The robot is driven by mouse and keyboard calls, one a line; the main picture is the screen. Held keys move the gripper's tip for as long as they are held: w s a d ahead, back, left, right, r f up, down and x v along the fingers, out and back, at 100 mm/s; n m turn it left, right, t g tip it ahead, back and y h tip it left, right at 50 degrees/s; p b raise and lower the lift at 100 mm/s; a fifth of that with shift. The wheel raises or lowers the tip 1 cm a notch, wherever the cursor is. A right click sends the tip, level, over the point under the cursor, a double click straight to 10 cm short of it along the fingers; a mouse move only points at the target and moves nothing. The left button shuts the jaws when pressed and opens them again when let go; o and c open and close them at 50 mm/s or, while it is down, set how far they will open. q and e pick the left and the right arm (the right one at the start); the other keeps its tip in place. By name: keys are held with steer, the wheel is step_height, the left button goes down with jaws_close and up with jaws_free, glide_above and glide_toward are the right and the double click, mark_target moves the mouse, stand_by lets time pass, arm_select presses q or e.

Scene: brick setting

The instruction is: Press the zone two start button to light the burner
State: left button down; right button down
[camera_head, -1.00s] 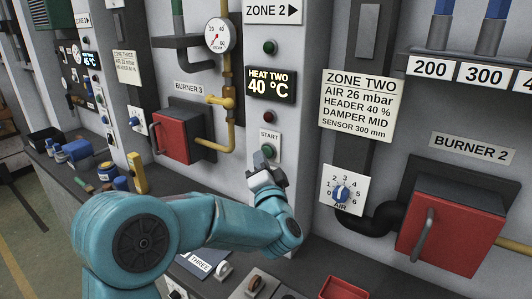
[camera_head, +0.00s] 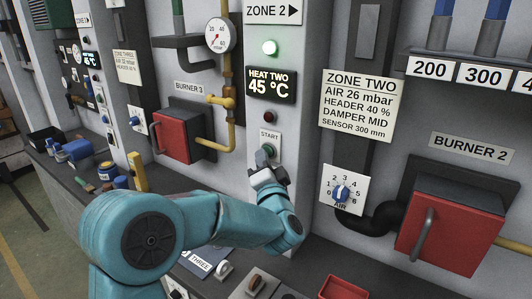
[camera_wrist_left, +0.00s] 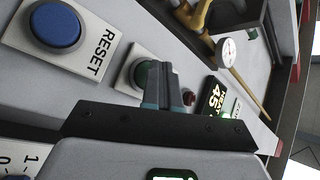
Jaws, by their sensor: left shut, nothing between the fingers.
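The green START button (camera_head: 268,150) sits on a white plate on the zone two column, under the HEAT TWO display (camera_head: 271,86), which reads 45 °C. Above the display a green lamp (camera_head: 270,47) glows brightly. My left gripper (camera_head: 262,165) is shut and empty, its tips just below the button. In the left wrist view the closed fingers (camera_wrist_left: 167,84) overlap the edge of the green button (camera_wrist_left: 141,74). I cannot tell whether they touch it. My right gripper is not in view.
A blue RESET button (camera_wrist_left: 55,25) is near the fingers in the wrist view. A dark red button (camera_head: 269,117) is above START. The AIR dial (camera_head: 342,193) and red BURNER 2 door (camera_head: 450,232) are to the right. A red tray (camera_head: 343,288) lies on the ledge below.

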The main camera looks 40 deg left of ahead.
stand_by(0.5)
arm_select(q)
steer(key=shift+s+d, duration=0.1)
steer(key=shift+s, duration=0.7)
steer(key=shift+f+b, duration=0.1)
steer(key=shift+b, duration=0.2)
steer(key=s, duration=0.5)
steer(key=shift+d+b, duration=0.25)
steer(key=shift+b, duration=0.15)
